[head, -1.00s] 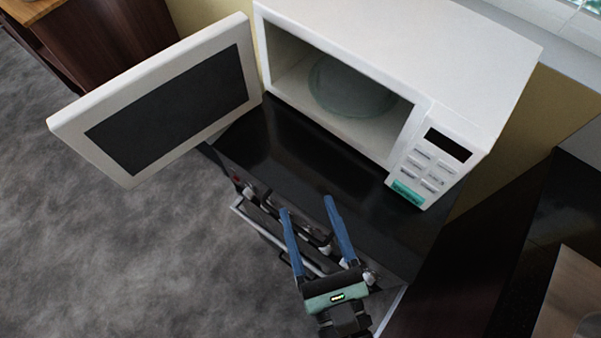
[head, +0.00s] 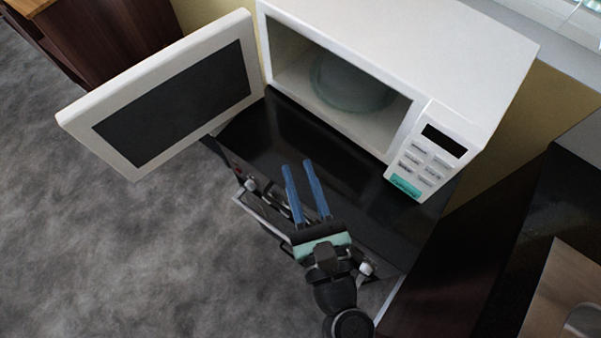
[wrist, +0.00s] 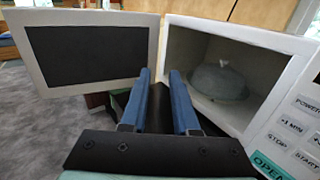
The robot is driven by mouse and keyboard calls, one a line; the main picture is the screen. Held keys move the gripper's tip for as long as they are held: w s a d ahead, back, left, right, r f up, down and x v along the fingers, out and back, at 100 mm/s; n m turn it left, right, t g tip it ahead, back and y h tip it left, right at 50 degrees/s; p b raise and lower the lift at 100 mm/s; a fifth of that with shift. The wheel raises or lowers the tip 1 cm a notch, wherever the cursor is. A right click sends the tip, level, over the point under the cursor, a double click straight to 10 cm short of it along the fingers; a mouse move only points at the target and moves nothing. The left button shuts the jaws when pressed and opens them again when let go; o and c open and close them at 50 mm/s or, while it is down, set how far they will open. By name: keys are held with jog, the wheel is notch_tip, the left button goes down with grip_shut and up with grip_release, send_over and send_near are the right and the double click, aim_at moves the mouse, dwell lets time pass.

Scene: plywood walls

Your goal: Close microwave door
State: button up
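The white microwave (head: 430,45) stands on a black stove top, its front facing me. Its door (head: 180,100), white with a dark window, is swung wide open to the left. In the wrist view the door (wrist: 92,55) fills the upper left and the open cavity (wrist: 225,75) is on the right. My gripper (head: 299,168) is in front of the microwave, over the stove top, apart from the door. Its two blue fingers show in the wrist view (wrist: 162,85) with a gap between them and nothing held.
A pale glass dish (head: 350,85) sits inside the cavity. The control panel (head: 430,160) is right of the opening. The stove top (head: 290,140) is bare in front. Dark counters (head: 530,200) stand on the right. Open grey floor (head: 130,250) lies to the left.

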grip_shut()
dwell(0.9)
jog(key=o, duration=0.8)
grip_release()
jog(key=shift+c, duration=0.2)
jog(key=shift+s, duration=0.15)
jog(key=b+v, duration=0.4)
jog(key=v, duration=0.8)
jog(key=shift+s, duration=0.35)
